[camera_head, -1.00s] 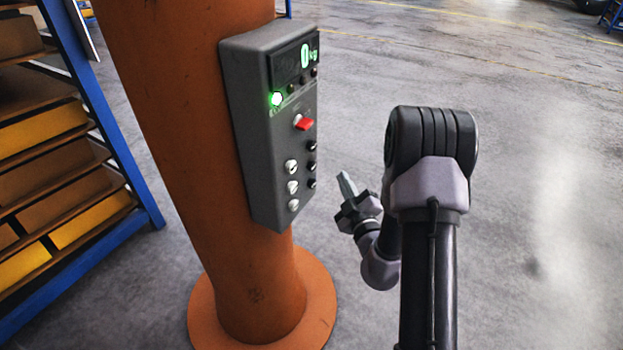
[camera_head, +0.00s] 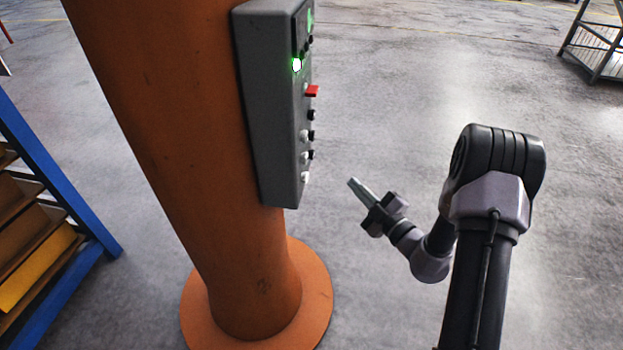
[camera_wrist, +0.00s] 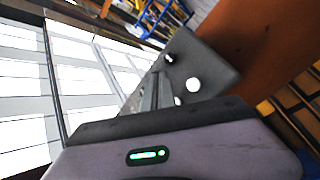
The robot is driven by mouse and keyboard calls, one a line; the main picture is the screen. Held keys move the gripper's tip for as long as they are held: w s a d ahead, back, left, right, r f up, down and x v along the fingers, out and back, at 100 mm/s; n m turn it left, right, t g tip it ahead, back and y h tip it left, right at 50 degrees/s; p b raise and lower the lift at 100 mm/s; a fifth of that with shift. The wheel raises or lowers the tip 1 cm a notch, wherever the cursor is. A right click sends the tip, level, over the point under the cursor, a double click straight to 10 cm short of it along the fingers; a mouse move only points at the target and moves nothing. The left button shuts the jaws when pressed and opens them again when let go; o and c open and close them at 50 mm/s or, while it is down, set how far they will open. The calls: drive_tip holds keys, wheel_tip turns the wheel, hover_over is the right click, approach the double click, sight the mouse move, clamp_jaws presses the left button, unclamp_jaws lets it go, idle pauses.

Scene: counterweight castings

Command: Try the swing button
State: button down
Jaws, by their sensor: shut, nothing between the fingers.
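The grey control box (camera_head: 268,110) is fixed to the orange column, seen nearly edge-on in the head view. Its face carries a lit green lamp (camera_head: 297,65), a red switch (camera_head: 312,91) and several white and black buttons (camera_head: 305,156). The labels cannot be read, so I cannot tell which is the swing button. My gripper (camera_head: 354,183) is shut and empty, to the right of the box near its lower end, apart from it in the head view. In the wrist view my fingertips (camera_wrist: 157,76) point towards the lower box face (camera_wrist: 205,72) with white buttons (camera_wrist: 193,85).
The orange column (camera_head: 170,130) stands on a round base (camera_head: 305,318). A blue-framed shelf (camera_head: 50,165) with bins is at the left. A metal cage (camera_head: 595,45) stands at the far right. The grey floor (camera_head: 400,80) around my arm is clear.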

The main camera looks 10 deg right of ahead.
sight(304, 177)
drive_tip(key=w+a, duration=0.2)
drive_tip(key=a, duration=0.6)
drive_tip(key=shift+w+a, duration=0.25)
drive_tip(key=shift+w, duration=0.1)
idle(1.8)
drive_tip(key=shift+w+a+p, duration=0.15)
drive_tip(key=shift+a+p, duration=0.25)
drive_tip(key=shift+p, duration=0.1)
